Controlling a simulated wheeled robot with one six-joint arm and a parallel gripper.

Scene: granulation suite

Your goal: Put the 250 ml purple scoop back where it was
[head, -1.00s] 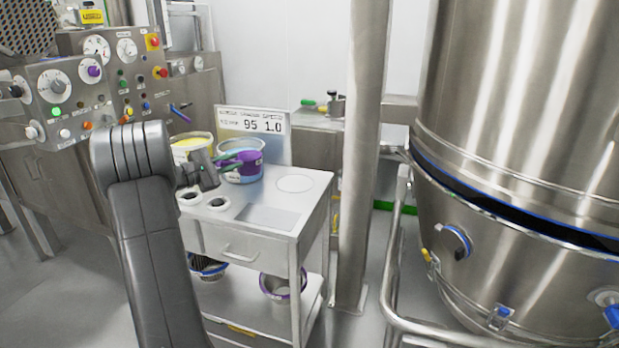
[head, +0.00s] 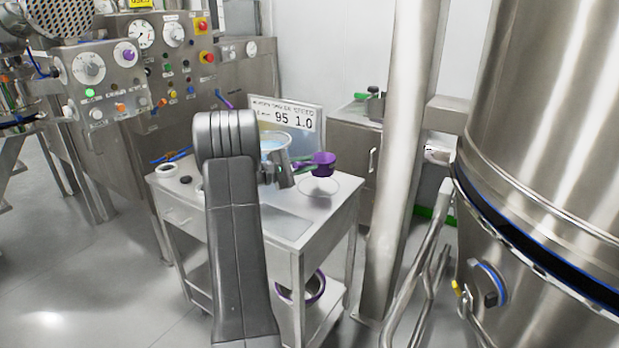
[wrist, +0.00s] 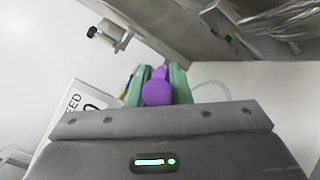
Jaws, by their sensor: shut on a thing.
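The purple scoop (head: 322,159) is held by my gripper (head: 305,167) over the right part of the small steel cart (head: 334,213). In the wrist view the scoop (wrist: 157,90) shows between the two green fingers of my gripper (wrist: 157,76), which are shut on it. A white round mark (head: 319,188) lies on the cart top just below the scoop in the head view. I cannot tell how high the scoop is above it. A tub with light blue contents (head: 272,143) stands behind my gripper, partly hidden by my arm.
A sign reading 95 1.0 (head: 287,118) stands at the back of the cart. A white ring (head: 167,170) and a dark round piece (head: 186,180) are at its left. A steel post (head: 402,130) and a large steel vessel (head: 540,110) rise at the right.

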